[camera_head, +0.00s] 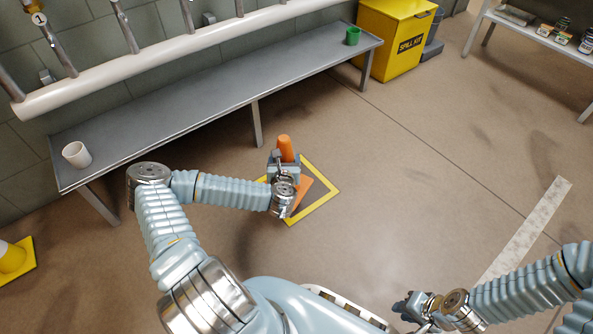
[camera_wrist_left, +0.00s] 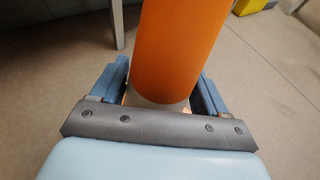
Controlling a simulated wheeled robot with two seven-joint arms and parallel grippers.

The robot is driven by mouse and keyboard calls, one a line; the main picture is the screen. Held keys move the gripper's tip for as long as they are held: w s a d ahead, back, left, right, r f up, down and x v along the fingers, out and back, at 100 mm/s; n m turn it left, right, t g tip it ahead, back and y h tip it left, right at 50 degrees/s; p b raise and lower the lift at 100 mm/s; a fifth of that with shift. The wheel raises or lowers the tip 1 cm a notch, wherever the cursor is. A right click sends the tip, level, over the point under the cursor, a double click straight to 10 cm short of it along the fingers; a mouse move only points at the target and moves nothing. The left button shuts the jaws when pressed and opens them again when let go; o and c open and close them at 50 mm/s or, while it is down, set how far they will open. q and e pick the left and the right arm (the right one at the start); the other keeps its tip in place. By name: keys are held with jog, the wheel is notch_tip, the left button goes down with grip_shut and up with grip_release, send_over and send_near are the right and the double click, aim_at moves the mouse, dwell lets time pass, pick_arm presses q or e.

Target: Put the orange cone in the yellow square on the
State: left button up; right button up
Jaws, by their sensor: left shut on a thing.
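The orange cone (camera_head: 286,147) stands at the yellow square (camera_head: 329,192) marked on the floor in front of the bench. Its orange base shows inside the outline, partly hidden by my left arm. My left gripper (camera_head: 282,164) is shut on the cone's upper part. In the left wrist view the cone's orange body (camera_wrist_left: 178,45) rises between the two blue fingers (camera_wrist_left: 160,90). I cannot tell whether the base touches the floor. My right gripper (camera_head: 415,305) is at the lower right, far from the cone, and its jaw opening is unclear.
A long grey bench (camera_head: 200,110) runs along the wall, with a white cup (camera_head: 76,154) and a green cup (camera_head: 352,36) on it. A yellow spill kit bin (camera_head: 393,38) stands at its far end. A yellow cone (camera_head: 12,258) is at the left edge.

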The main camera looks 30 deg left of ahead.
pick_arm(q)
jog(key=w+a+f+b, duration=0.1)
jog(key=w+f+b, duration=0.2)
jog(key=w+f, duration=0.5)
jog(key=shift+w+f, duration=0.25)
jog(key=shift+f, duration=1.05)
jog(key=shift+f+b, duration=0.1)
jog(key=shift+b, duration=0.2)
